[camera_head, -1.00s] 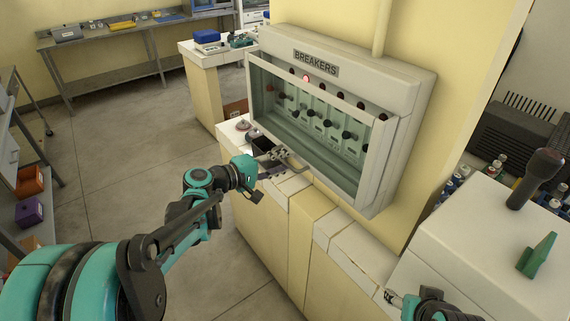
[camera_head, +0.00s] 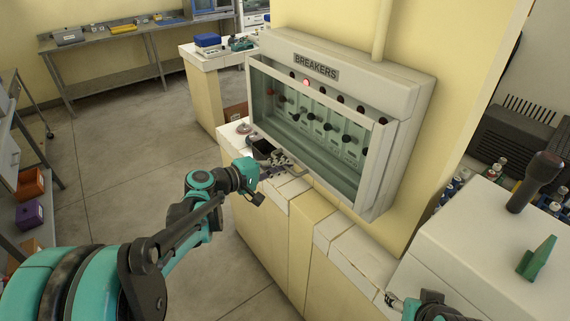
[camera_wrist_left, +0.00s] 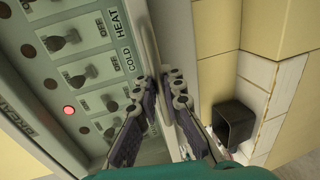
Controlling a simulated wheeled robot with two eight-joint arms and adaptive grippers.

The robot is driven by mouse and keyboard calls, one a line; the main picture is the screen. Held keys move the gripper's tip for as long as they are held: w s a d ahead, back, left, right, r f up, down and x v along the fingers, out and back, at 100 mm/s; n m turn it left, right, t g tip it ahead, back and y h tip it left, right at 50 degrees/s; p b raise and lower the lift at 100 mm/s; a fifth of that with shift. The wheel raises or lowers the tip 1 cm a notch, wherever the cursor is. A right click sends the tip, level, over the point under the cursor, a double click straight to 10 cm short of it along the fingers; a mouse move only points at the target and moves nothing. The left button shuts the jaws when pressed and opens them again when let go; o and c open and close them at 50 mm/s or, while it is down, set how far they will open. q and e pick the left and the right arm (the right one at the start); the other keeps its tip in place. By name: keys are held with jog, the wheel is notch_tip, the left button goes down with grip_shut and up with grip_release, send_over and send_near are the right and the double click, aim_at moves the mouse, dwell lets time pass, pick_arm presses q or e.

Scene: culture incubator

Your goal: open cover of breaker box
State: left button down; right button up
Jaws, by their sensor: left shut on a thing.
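The breaker box (camera_head: 395,85) is a pale grey wall box labelled BREAKERS, seen centre right in the head view. Its framed, see-through cover (camera_head: 376,165) is over rows of dark switches and a lit red lamp. A handle (camera_head: 296,168) sits at the cover's lower edge. My left gripper (camera_head: 280,162) is at this handle; in the wrist view its fingers (camera_wrist_left: 168,97) are shut around a thin grey bar, beside the switches. The exact contact is partly hidden by the fingers. My right gripper (camera_head: 390,298) shows only partly at the bottom right, and its opening is unclear.
A tiled ledge (camera_head: 330,235) runs below the box. A small dark container (camera_wrist_left: 234,122) stands on it close to my left gripper. A white machine (camera_head: 470,240) with a black lever stands at the right. The floor at left is open.

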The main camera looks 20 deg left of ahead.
pick_arm(q)
jog(key=s+a+r+g+y+p, duration=0.85)
jog(key=s+r+p, duration=0.65)
jog(key=p, duration=1)
jog(key=a+r+g+p, duration=0.3)
jog(key=r+p, duration=0.3)
jog(key=r, duration=0.4)
jog(key=shift+s+a+g+y, duration=0.25)
jog(key=shift+g+y, duration=0.1)
jog(key=shift+y, duration=0.1)
jog(key=c, duration=1.6)
grip_release()
notch_tip(320, 180, up, 12)
